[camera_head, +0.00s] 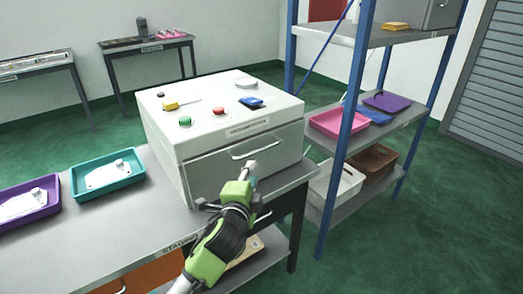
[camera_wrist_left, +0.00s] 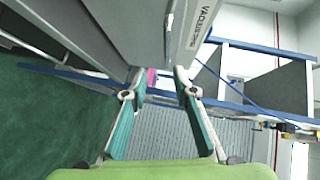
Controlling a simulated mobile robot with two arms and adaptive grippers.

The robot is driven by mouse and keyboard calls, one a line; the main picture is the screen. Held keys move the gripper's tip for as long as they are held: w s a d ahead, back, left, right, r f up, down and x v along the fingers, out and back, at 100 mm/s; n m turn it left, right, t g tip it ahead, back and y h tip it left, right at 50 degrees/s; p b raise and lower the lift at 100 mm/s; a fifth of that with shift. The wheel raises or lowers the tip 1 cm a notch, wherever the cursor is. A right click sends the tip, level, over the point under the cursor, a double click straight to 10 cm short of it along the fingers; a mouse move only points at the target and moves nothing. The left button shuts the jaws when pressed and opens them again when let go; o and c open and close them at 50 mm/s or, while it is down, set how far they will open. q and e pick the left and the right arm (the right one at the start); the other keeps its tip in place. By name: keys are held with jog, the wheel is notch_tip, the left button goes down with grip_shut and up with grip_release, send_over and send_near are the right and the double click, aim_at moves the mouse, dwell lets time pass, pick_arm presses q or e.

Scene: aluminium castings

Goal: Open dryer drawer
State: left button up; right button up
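The dryer is a white box (camera_head: 225,112) on the grey bench, with a red and a green button on top. Its grey drawer (camera_head: 215,175) looks shut, flush in the front face, with a pale bar handle (camera_head: 257,148). My left gripper (camera_head: 251,172) is in front of the drawer, just below the handle. In the left wrist view its fingers (camera_wrist_left: 157,76) stand apart with a gap between the tips, close to the dryer front (camera_wrist_left: 190,30). I cannot tell whether the fingers touch the handle. My right gripper is not in view.
A teal tray (camera_head: 75,182) and a purple tray (camera_head: 54,200) with white contents stand left on the bench (camera_head: 120,232). A blue-post shelf rack (camera_head: 355,85) with a pink tray (camera_head: 325,124) is close on the right. Green floor is free beyond it.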

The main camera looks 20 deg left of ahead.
aim_at(261, 149)
pick_arm(q)
jog(key=shift+t, duration=0.3)
jog(key=w, duration=0.4)
jog(key=w+a, duration=0.1)
jog(key=w, duration=0.9)
jog(key=shift+w+a+f+p, duration=0.2)
jog(key=shift+f+p, duration=0.1)
jog(key=shift+f, duration=0.1)
jog(key=shift+s, duration=0.1)
grip_shut()
